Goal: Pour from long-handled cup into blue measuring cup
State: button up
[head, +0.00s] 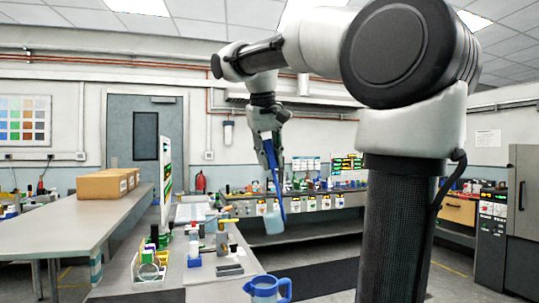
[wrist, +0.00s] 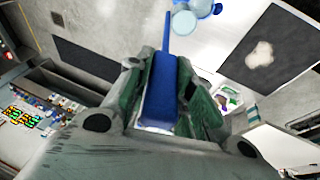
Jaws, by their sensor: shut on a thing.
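My gripper (head: 269,148) is shut on the blue handle of the long-handled cup (head: 274,222). The handle hangs down, and the pale blue cup is at its lower end, roughly upright. The blue measuring cup (head: 265,288) stands at the bottom of the head view, lower than the held cup and apart from it there; its base is cut off. In the wrist view, my gripper (wrist: 160,118) grips the long-handled cup's blue handle (wrist: 160,92). The held cup's round end overlaps the blue measuring cup (wrist: 205,8) at the top edge. The contents of both cups cannot be made out.
The bench (head: 225,290) carries bottles, a rack and small tools left of the measuring cup. A white panel (head: 166,170) stands upright behind them. Cardboard boxes (head: 103,185) sit on another bench at left. The air around the held cup looks clear.

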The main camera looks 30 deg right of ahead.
jog(key=a+f+h, duration=0.1)
jog(key=f, duration=0.1)
jog(key=w+a+f+h, duration=0.1)
jog(key=a, duration=0.1)
jog(key=shift+a+f+g, duration=0.1)
jog(key=shift+f+g, duration=0.2)
jog(key=shift+f, duration=0.05)
dwell(0.4)
dwell(0.5)
